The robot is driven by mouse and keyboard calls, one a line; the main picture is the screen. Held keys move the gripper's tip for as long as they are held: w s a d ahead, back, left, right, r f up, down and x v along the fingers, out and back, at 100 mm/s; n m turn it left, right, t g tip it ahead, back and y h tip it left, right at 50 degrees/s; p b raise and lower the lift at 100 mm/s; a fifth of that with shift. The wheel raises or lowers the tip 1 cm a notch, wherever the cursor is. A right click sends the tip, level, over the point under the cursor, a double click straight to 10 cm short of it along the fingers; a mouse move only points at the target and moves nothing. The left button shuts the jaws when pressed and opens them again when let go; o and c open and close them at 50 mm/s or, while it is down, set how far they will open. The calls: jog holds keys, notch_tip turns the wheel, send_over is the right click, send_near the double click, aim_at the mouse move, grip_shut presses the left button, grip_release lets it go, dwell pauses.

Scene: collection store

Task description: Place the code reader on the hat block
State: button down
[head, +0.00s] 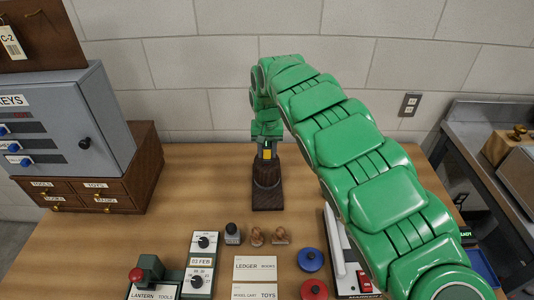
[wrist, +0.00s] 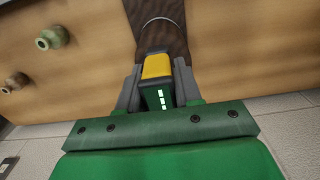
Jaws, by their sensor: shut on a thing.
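The code reader (head: 267,153), a small yellow and dark green device, is between the fingers of my gripper (head: 266,145). In the wrist view, my gripper (wrist: 157,88) is shut on the code reader (wrist: 157,67), with its yellow end pointing away from my palm. The hat block (head: 267,175) is a dark brown rounded block on a dark flat base at the back middle of the table. It also shows just beyond the reader in the wrist view (wrist: 160,37). The reader is at the block's top; I cannot tell whether they touch.
A grey key cabinet (head: 75,120) stands on a wooden drawer unit (head: 100,190) at the left. Stamps (head: 257,237), label cards (head: 255,268), and red (head: 314,290) and blue (head: 311,260) round items lie in front. The table around the block's base is clear.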

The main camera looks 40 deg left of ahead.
jog(key=shift+f, duration=0.8)
jog(key=shift+f, duration=0.1)
jog(key=c, duration=0.8)
grip_release()
jog(key=shift+o, duration=0.2)
notch_tip(320, 180, up, 12)
jog(key=shift+r, duration=0.1)
